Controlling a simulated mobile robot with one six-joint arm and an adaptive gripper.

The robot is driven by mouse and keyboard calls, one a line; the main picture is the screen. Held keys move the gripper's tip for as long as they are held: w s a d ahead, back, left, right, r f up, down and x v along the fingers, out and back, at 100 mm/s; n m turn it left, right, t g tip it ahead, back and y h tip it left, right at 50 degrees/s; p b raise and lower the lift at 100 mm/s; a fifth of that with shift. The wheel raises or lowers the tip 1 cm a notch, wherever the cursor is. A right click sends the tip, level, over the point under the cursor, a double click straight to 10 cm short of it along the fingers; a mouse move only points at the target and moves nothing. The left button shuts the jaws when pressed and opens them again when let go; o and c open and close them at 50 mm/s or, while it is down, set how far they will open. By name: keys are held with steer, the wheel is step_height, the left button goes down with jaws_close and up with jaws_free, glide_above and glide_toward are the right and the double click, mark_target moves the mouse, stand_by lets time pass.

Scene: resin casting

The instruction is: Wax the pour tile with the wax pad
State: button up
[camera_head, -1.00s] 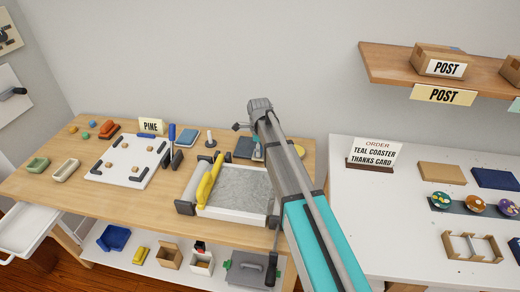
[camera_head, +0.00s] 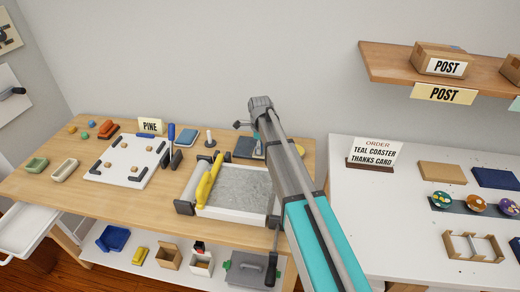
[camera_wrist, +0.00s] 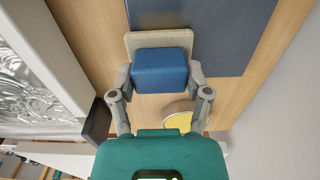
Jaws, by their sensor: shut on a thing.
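My gripper (camera_wrist: 160,74) is shut on the blue block of the wax pad (camera_wrist: 160,50), whose beige pad face shows behind the block in the wrist view. A flat dark blue-grey tile (camera_wrist: 222,35), which looks like the pour tile, lies under and to the right of the pad. The pad overlaps its left part in the picture; I cannot tell whether they touch. In the head view the tile (camera_head: 243,147) shows at the back right of the wooden bench, partly behind my arm. My fingertips are mostly hidden there.
A round yellow-topped thing (camera_wrist: 180,121) sits near the gripper. A white-walled tray (camera_head: 232,214) with a grey bed and a yellow-handled tool (camera_head: 208,182) is in front. A white board (camera_head: 128,160) lies left. A white table (camera_head: 400,205) stands right.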

steer(key=shift+w+d, duration=0.2)
steer(key=shift+w, duration=0.75)
steer(key=shift+w+d, duration=0.2)
steer(key=shift+w, duration=0.7)
steer(key=shift+w+d, duration=0.2)
steer(key=shift+w, duration=0.7)
steer(key=shift+w, duration=0.1)
steer(key=shift+w+d+f, duration=0.1)
steer(key=shift+w+d, duration=0.1)
steer(key=shift+w, duration=0.7)
steer(key=shift+w+d, duration=0.15)
steer(key=shift+w, duration=0.7)
steer(key=shift+a, duration=0.15)
steer(key=shift+w+a, duration=0.25)
steer(key=shift+a, duration=0.7)
